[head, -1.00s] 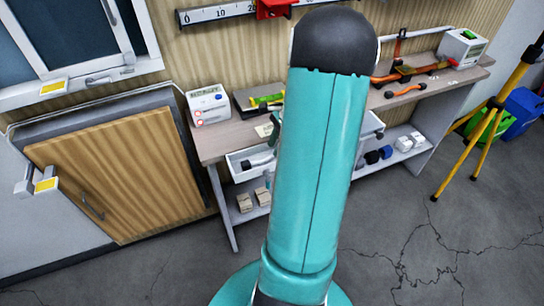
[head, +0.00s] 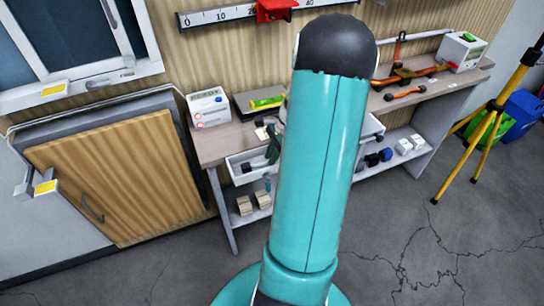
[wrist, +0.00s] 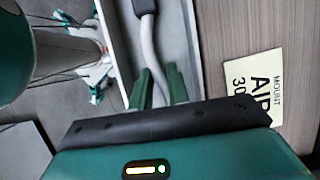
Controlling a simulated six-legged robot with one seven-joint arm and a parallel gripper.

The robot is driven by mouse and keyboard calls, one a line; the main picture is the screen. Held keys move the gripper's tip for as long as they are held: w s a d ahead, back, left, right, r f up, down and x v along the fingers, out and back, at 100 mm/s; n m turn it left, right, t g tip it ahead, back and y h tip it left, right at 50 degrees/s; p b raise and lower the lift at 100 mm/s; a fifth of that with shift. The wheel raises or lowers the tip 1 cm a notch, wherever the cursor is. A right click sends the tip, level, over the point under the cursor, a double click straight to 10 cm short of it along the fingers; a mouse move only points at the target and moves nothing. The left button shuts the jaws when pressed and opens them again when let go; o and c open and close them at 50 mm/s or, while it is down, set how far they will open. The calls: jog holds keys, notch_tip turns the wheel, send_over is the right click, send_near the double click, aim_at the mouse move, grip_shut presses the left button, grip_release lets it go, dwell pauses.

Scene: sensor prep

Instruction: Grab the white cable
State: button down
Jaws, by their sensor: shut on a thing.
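The white cable (wrist: 150,48) lies in the open white drawer (head: 236,170), with its dark connector (wrist: 145,6) at the top of the wrist view. The connector also shows in the drawer in the head view (head: 247,167). My gripper (wrist: 158,86) has its two dark green fingers down in the drawer, one on each side of the cable, and is shut on it. The gripper's body hides the lower part of the cable. In the head view, my gripper (head: 273,147) is partly hidden behind my arm.
A pale yellow label card (wrist: 253,88) lies on the bench top (head: 222,140) beside the drawer. A white box reading READY (head: 208,108) stands at the bench's left end. Small boxes (head: 245,205) sit on the shelf below. A yellow tripod (head: 495,110) stands at right.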

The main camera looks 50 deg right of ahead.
jog(key=shift+r, duration=0.6)
jog(key=s+a+r, duration=0.1)
jog(key=r, duration=0.1)
jog(key=a+r, duration=0.1)
jog(key=r, duration=0.1)
jog(key=s+a+r, duration=0.1)
jog(key=r, duration=0.2)
jog(key=shift+s+a+r, duration=0.1)
jog(key=shift+s+a, duration=0.15)
jog(key=shift+s, duration=0.1)
jog(key=s+a+r, duration=0.4)
jog(key=s+a, duration=0.2)
jog(key=a, duration=0.1)
jog(key=shift+a+r, duration=0.15)
jog(key=shift+r, duration=0.15)
